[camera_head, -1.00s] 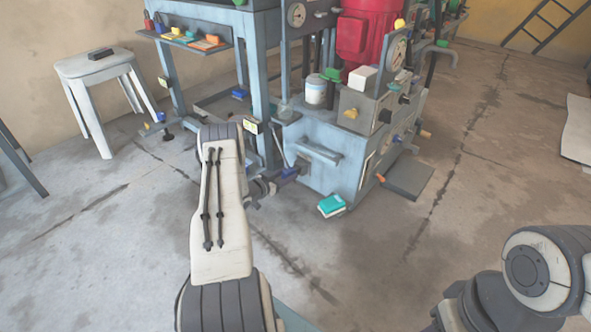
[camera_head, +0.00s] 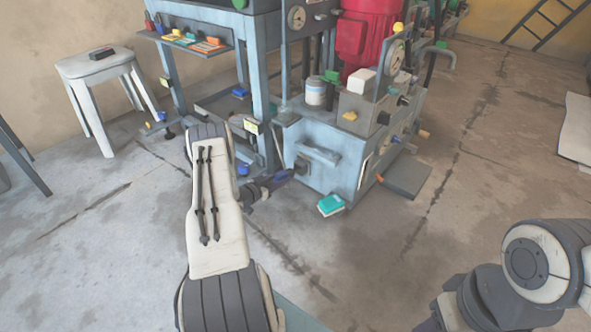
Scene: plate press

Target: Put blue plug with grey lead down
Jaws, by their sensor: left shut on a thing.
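My left gripper (camera_head: 272,182) is low in front of the left side of the blue-grey press base (camera_head: 325,180). It is shut on a small dark-blue thing (camera_head: 284,175), which looks like the blue plug. Its tip points at a dark square fitting on the base's front; I cannot tell whether they touch. The grey lead cannot be made out. A second small blue thing (camera_head: 243,169) shows between my left forearm and the gripper; I cannot tell what it is. My right arm shows at the lower right, but its gripper is out of view.
A teal box (camera_head: 331,205) lies on the floor by the press base. A white stool (camera_head: 95,68) with a dark object stands at the left. A shelf (camera_head: 210,50) holds coloured items. A dark flat plate (camera_head: 408,176) lies right of the base. The front floor is clear.

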